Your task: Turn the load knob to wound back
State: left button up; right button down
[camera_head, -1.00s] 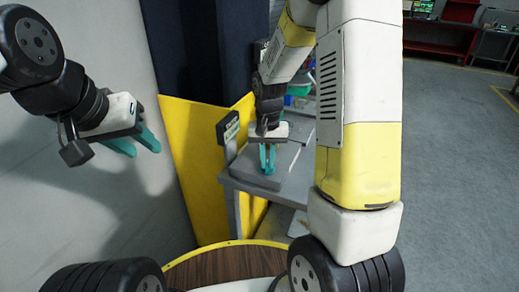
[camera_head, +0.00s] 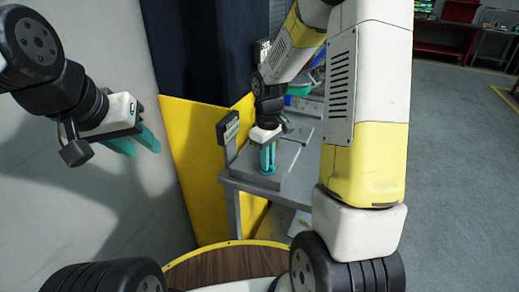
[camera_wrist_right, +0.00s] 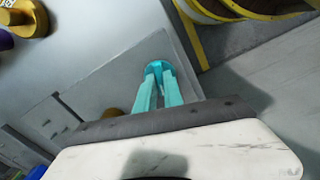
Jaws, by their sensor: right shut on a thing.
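My right gripper (camera_head: 267,168) points straight down over the grey bench plate, its teal fingers close together. In the right wrist view the fingers (camera_wrist_right: 158,82) meet at a small round teal piece (camera_wrist_right: 158,66), which seems to be the load knob; the fingers hide part of it, and its turn position cannot be read. My left gripper (camera_head: 136,143) is open and empty in front of the pale wall at the left, far from the bench.
A grey bench (camera_head: 235,184) carries a small upright dark panel (camera_head: 228,128). A gold part (camera_wrist_right: 24,16) and a small brown-gold part (camera_wrist_right: 112,113) show in the right wrist view. A yellow panel (camera_head: 192,145) stands left of the bench. Open floor (camera_head: 460,190) lies right.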

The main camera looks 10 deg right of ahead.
jog(key=shift+n, duration=1.2)
jog(key=c, duration=1.5)
grip_release()
jog(key=shift+o, duration=0.2)
jog(key=shift+r, duration=3.95)
